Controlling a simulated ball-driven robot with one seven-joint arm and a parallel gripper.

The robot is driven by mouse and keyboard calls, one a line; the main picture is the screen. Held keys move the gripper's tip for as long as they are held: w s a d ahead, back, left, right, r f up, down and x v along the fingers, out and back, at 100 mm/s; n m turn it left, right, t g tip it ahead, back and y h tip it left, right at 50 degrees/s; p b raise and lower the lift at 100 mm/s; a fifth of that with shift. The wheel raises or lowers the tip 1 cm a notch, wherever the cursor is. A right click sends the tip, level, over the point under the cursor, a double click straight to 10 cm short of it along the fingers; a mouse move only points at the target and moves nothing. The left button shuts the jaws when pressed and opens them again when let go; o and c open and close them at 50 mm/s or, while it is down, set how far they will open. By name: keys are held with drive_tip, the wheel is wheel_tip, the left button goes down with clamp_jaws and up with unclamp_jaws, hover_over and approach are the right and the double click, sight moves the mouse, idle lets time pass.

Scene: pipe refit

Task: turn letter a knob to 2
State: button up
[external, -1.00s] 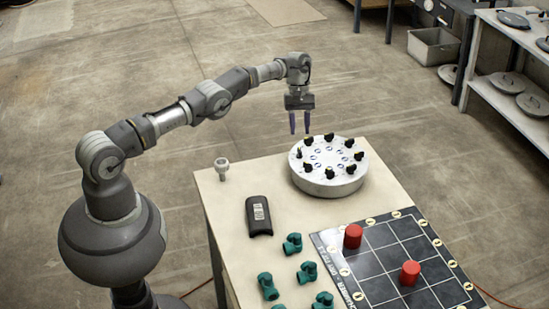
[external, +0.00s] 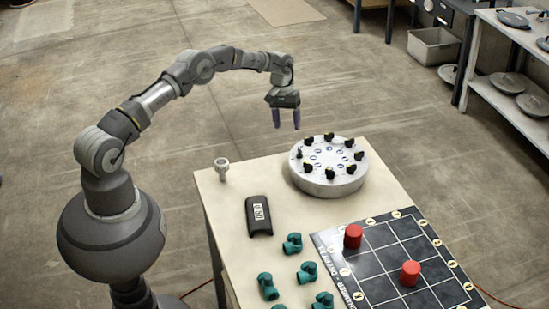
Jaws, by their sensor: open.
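A round white drum (external: 328,183) stands on the table near its far edge. Several small black knobs sit in a ring on its top, such as one black knob (external: 329,173) at the front. Blue-ringed marks lie inside the ring. The letters and numbers are too small to read, so I cannot tell which knob is letter a or how it is set. My gripper (external: 287,119) is open and empty. Its two purple fingers point down, above and to the left of the drum in the picture, apart from every knob.
A dark box with a small display (external: 259,216), a white fitting (external: 222,168) and several green pipe fittings (external: 292,244) lie on the table. A dark grid board (external: 405,241) bears two red cylinders (external: 352,237).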

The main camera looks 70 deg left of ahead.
drive_tip(key=s+d+m+t+y, duration=0.1)
drive_tip(key=s+d+m+t, duration=0.1)
drive_tip(key=m, duration=0.5)
drive_tip(key=m+t, duration=0.2)
drive_tip(key=m, duration=0.4)
approach(299, 149)
drive_tip(key=f, duration=0.1)
drive_tip(key=b+x, duration=0.1)
drive_tip(key=x, duration=0.3)
drive_tip(key=b+x, duration=0.1)
drive_tip(key=x, duration=0.3)
drive_tip(key=shift+w+d+r, duration=0.15)
drive_tip(key=shift+w+d, duration=0.05)
drive_tip(key=c, duration=1)
drive_tip(key=shift+r, duration=0.1)
drive_tip(key=shift+c, duration=0.3)
